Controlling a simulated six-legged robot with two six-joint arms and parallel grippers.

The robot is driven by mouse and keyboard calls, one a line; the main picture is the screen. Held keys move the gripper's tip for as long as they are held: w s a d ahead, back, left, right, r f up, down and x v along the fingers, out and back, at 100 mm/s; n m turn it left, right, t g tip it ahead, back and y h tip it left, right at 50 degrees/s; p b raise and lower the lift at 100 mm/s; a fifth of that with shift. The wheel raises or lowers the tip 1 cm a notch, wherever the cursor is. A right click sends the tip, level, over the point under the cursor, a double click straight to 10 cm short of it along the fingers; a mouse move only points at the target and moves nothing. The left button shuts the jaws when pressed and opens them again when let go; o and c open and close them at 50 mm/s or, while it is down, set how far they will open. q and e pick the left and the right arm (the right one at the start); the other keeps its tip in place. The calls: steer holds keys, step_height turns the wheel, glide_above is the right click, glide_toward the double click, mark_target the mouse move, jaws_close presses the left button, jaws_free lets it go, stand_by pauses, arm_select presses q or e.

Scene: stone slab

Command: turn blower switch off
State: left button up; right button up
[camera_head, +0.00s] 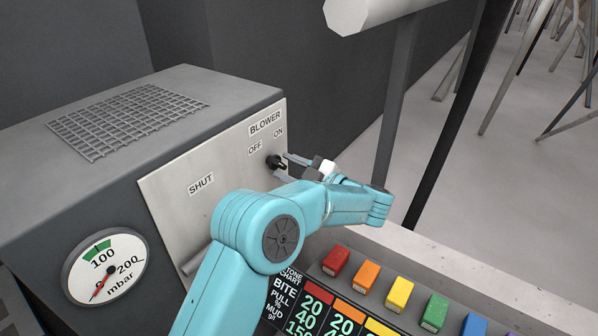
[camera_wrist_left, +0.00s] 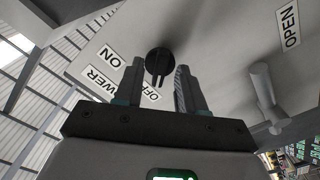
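The blower switch (camera_head: 273,161) is a small black knob on the light metal panel (camera_head: 165,205) of a grey box, below the BLOWER, OFF and ON labels. In the left wrist view the knob (camera_wrist_left: 158,60) is round with a raised bar pointing down the picture, near the OFF label (camera_wrist_left: 152,95); its exact setting is hard to tell. My left gripper (camera_head: 285,168) is right in front of the knob. In the left wrist view its two fingers (camera_wrist_left: 158,88) are apart, one to each side of the bar, with gaps. My right gripper is out of view.
A lever (camera_wrist_left: 264,90) stands on the panel near the OPEN label (camera_wrist_left: 290,25). A round gauge (camera_head: 105,265) is on the box's front. A chart board (camera_head: 318,300) and a row of coloured blocks (camera_head: 366,277) lie below my arm. A pale cylinder (camera_head: 365,12) hangs above.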

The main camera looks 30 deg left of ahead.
arm_select(q)
steer(key=s+d+p, duration=0.1)
steer(key=d+p, duration=1.3)
steer(key=d, duration=0.2)
steer(key=shift+s, duration=0.1)
